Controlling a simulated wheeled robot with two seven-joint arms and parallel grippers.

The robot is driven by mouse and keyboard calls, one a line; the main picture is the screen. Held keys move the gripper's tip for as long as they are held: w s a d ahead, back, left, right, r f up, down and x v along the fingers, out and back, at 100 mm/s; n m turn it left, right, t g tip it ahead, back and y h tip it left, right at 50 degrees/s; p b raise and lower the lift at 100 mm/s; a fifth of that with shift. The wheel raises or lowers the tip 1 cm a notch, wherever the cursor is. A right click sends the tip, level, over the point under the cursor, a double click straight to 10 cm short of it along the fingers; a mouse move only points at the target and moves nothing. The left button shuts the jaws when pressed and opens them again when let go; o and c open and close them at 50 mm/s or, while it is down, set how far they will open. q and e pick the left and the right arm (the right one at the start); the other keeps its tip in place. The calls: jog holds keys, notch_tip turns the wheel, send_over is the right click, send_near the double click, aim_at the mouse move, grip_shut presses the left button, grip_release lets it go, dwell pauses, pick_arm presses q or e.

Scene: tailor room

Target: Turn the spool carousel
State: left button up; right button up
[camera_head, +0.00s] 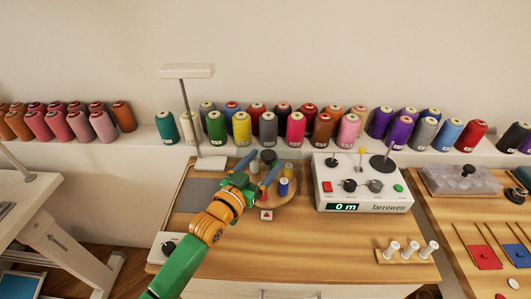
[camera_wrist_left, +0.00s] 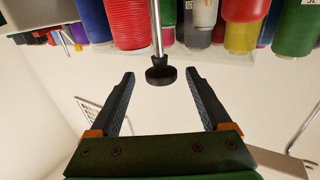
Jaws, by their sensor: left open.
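The spool carousel (camera_head: 291,199) is a round wooden disc on the table, partly hidden behind my left arm. A blue spool (camera_head: 283,187) and a pale spool (camera_head: 288,170) stand on it. A dark knob (camera_head: 268,157) shows at the back between my fingers. My left gripper (camera_head: 262,163) is open over the carousel. In the left wrist view, which looks upside down, a black knob (camera_wrist_left: 160,75) on a metal rod lies between the fingertips in the picture, with gaps on both sides. I cannot tell how far beyond the tips it is. My right gripper is not in view.
A white machine (camera_head: 362,202) with knobs and a display reading "0 m" stands to the right. A lamp-like stand (camera_head: 211,162) rises behind left. A card with a red triangle (camera_head: 266,215) sits in front of the carousel. Several thread cones line the back shelf.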

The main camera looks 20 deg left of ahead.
aim_at(268, 156)
pick_arm(q)
jog(key=shift+x, duration=1.5)
jog(key=shift+f, duration=0.1)
jog(key=shift+c, duration=0.9)
jog(key=shift+s+a, duration=0.1)
grip_shut()
